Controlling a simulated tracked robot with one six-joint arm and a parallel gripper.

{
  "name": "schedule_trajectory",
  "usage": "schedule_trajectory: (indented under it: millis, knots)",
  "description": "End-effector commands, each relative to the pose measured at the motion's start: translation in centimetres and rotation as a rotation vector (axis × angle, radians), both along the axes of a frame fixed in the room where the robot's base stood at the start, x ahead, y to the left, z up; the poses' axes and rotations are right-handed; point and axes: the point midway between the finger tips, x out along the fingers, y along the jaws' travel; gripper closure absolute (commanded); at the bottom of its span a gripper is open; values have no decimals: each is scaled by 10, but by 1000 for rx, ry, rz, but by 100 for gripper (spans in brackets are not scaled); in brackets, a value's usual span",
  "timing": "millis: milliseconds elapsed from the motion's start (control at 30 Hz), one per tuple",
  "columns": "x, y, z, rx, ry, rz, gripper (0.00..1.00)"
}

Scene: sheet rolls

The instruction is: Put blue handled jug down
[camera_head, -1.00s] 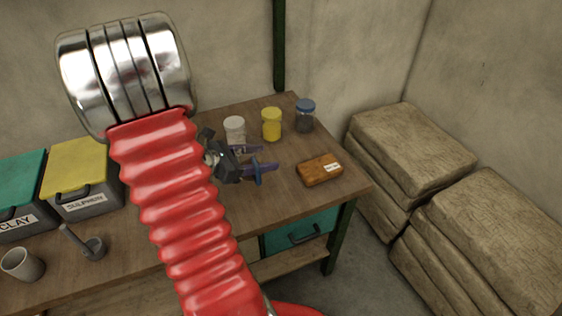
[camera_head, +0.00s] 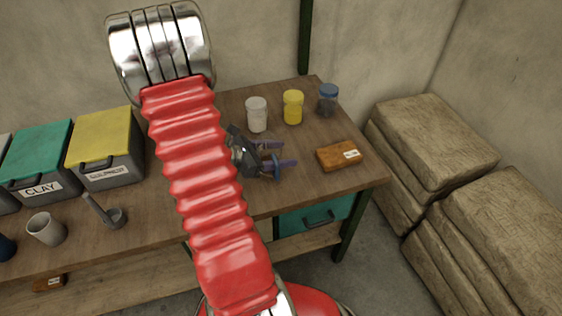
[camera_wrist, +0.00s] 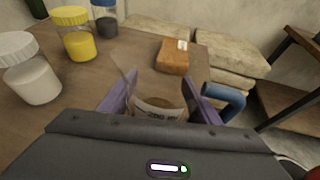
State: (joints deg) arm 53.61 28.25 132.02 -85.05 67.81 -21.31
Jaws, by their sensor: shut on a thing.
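My gripper (camera_head: 282,155) is over the right part of the wooden table, with its purple fingers shut on the blue handled jug. In the wrist view, the clear jug (camera_wrist: 158,108) sits between my fingertips (camera_wrist: 158,92), with a label on its wall and its blue handle (camera_wrist: 226,100) outside the right finger. In the head view the blue handle (camera_head: 276,167) shows beside my fingers, while the clear body is hard to make out. The jug's base is hidden by my gripper, and I cannot tell whether it touches the table.
The table (camera_head: 330,185) has a white-lidded jar (camera_head: 257,115), a yellow jar (camera_head: 293,107) and a blue-lidded jar (camera_head: 327,100) behind my gripper. A brown block (camera_head: 338,157) lies to the right. Sacks (camera_head: 430,135) lie beyond the right edge.

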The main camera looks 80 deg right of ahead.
Motion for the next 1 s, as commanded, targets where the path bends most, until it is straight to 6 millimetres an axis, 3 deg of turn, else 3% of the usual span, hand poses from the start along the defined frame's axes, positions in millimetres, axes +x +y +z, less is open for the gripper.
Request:
schedule_trajectory:
  millis: [167, 567, 967, 1000]
  knots:
    - [0, 0, -3, 1, 1, 1, 68]
    - [0, 0, -40, 1, 1, 1, 68]
    - [0, 0, -43, 0, 0, 1, 68]
    - [0, 0, -44, 0, 0, 1, 43]
